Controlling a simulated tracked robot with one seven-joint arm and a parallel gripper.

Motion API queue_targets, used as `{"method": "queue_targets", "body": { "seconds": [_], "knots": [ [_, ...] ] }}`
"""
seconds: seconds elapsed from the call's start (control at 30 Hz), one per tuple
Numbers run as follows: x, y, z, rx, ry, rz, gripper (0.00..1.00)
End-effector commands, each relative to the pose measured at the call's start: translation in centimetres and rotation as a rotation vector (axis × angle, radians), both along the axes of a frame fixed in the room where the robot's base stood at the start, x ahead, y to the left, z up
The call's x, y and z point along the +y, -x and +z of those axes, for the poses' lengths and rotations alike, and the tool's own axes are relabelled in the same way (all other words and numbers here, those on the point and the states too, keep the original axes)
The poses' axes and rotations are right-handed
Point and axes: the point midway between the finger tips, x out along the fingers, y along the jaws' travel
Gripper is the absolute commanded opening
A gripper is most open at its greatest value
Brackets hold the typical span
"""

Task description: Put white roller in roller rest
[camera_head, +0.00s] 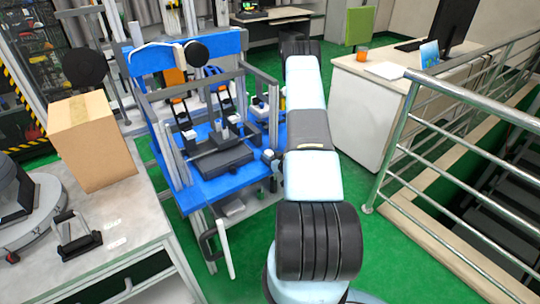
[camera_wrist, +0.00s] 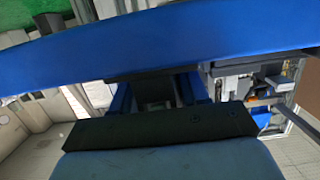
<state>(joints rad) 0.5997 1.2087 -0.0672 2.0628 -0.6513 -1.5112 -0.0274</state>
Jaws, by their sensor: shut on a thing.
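My gripper (camera_wrist: 155,86) shows in the wrist view, with its fingers pointing up the picture at a wide blue band (camera_wrist: 160,48). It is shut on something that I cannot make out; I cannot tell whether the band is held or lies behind. In the head view my arm reaches away from me and hides the gripper. I cannot pick out the white roller for sure. A small black frame (camera_head: 75,235) on the left bench may be the roller rest.
The blue machine (camera_head: 193,185) with metal uprights stands left of my arm. A cardboard box (camera_head: 92,140) stands on the bench (camera_head: 125,222) at the left. A desk (camera_head: 365,105) and a metal railing (camera_head: 450,135) are at the right. Green floor shows between the machine and the railing.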

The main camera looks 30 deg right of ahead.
Motion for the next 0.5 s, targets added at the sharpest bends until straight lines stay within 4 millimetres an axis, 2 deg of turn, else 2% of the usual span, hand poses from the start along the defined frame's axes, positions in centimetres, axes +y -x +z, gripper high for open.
{"method": "queue_targets", "body": {
  "seconds": [0.33,0.37,0.5],
  "knots": [
    [0.00,-0.01,-0.15,0.000,0.000,0.000,0.10],
    [0.00,-0.01,-0.15,0.000,0.000,0.000,0.45],
    [0.00,-0.01,-0.15,0.000,0.000,0.000,0.58]
  ]
}}
